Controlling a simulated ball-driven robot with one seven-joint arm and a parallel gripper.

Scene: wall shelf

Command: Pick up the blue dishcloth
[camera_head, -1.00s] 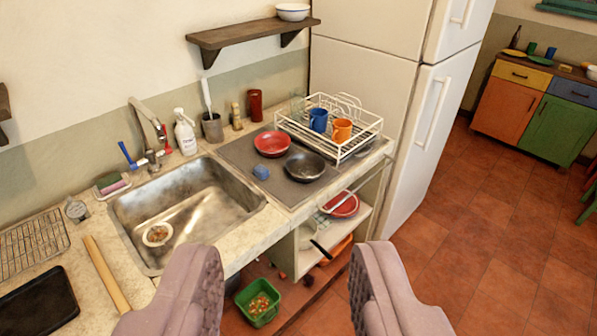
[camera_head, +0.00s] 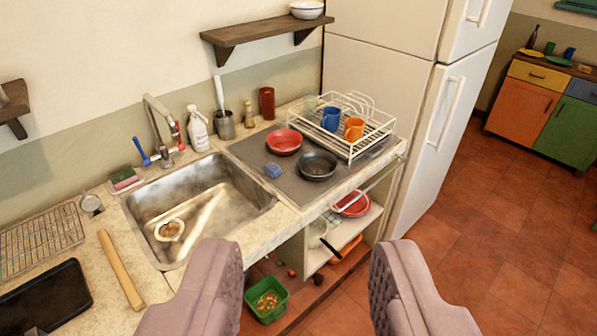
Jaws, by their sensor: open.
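A small crumpled blue cloth (camera_head: 272,170), which looks like the blue dishcloth, lies on the dark grey mat (camera_head: 253,157) to the right of the sink. It sits just below the red bowl (camera_head: 284,142) and left of the black pan (camera_head: 318,166). My gripper (camera_head: 308,262) is open, with its two padded mauve fingers wide apart at the bottom of the view. Nothing is between the fingers. The cloth is beyond the fingertips, up and slightly left of the gap, and is fully in view.
The metal sink (camera_head: 150,205) is left of the cloth. A white dish rack (camera_head: 375,140) with mugs stands on the right, beside the fridge (camera_head: 372,70). A wall shelf (camera_head: 262,34) hangs above. A green bin (camera_head: 267,299) is on the floor below the counter.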

